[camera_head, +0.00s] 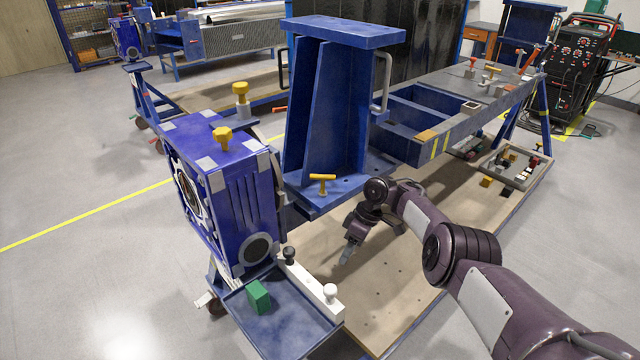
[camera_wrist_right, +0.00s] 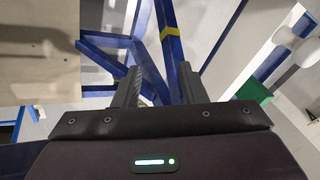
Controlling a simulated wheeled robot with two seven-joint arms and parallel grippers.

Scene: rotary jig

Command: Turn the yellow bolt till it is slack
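A yellow T-handled bolt (camera_head: 322,181) stands upright on the base plate of the blue bracket (camera_head: 345,110). Two more yellow knobbed bolts show: one on top of the blue gearbox (camera_head: 222,136) and one behind it (camera_head: 241,92). My right gripper (camera_head: 346,257) hangs below and to the right of the T-handled bolt, pointing down, apart from it. In the right wrist view its two fingers (camera_wrist_right: 158,82) are apart with nothing between them. No yellow bolt shows in that view. My left gripper is not in view.
A blue tray (camera_head: 285,328) at the front holds a green block (camera_head: 259,297); a white bar with a black and a white knob (camera_head: 312,284) lies along its edge. The blue frame (camera_head: 440,125) runs to the back right. The wooden board (camera_head: 400,290) is clear near the gripper.

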